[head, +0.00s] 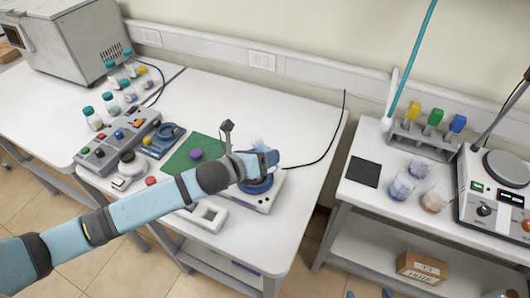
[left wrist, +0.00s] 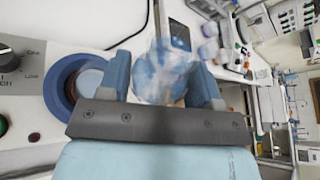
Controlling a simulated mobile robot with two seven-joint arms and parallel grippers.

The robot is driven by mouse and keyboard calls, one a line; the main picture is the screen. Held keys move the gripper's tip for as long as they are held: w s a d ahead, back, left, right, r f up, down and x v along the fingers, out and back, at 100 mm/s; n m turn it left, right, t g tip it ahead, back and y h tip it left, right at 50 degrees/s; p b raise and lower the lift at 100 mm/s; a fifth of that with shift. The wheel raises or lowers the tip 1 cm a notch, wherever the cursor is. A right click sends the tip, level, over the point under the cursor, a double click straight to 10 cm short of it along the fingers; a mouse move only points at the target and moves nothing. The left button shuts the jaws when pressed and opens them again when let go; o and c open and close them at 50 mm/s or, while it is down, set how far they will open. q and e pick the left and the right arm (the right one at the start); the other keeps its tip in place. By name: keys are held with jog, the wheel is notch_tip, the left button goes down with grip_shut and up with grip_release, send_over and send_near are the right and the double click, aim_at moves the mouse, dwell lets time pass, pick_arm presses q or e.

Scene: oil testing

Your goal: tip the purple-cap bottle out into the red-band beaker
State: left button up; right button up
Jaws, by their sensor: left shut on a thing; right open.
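My left gripper (head: 268,158) is shut on a clear vessel with bluish patches, held above the round blue-ringed plate of a white device. In the left wrist view the vessel (left wrist: 165,75) sits between the two blue fingers; I cannot tell whether it is the bottle, and no purple cap shows on it. A purple round cap-like thing (head: 196,154) is on the green mat (head: 183,165). A clear beaker with a reddish tint (head: 435,199) stands on the right table, likely the red-band one. Two blue tips of my right gripper (head: 370,295) show apart at the bottom edge, empty.
Bluish (head: 402,186) and purplish (head: 420,167) beakers stand close to the reddish one. A rack with coloured-top items (head: 425,138) is behind them; a device with a round plate (head: 507,168) is to their right. A gap separates the two tables.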

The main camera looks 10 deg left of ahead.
aim_at(256, 147)
pick_arm(q)
jog(key=shift+w+a+r+m+y+p, duration=0.1)
jog(key=shift+a+r+m+y+p, duration=0.15)
jog(key=shift+r+m+y+p, duration=0.6)
jog(key=shift+w+a+p, duration=0.1)
jog(key=shift+a+p, duration=0.05)
jog(key=shift+p, duration=0.25)
jog(key=shift+a+m, duration=0.2)
jog(key=shift+m, duration=0.25)
jog(key=shift+w+a+r+m+t+y, duration=0.2)
jog(key=shift+a+m+t+y, duration=0.1)
jog(key=shift+m+y, duration=0.1)
jog(key=shift+a, duration=0.1)
jog(key=shift+m+y, duration=0.25)
jog(key=shift+m, duration=0.05)
pick_arm(e)
jog(key=shift+d+r+m, duration=0.1)
jog(key=shift+r+m, duration=0.2)
jog(key=shift+r, duration=0.6)
jog(key=shift+r, duration=0.3)
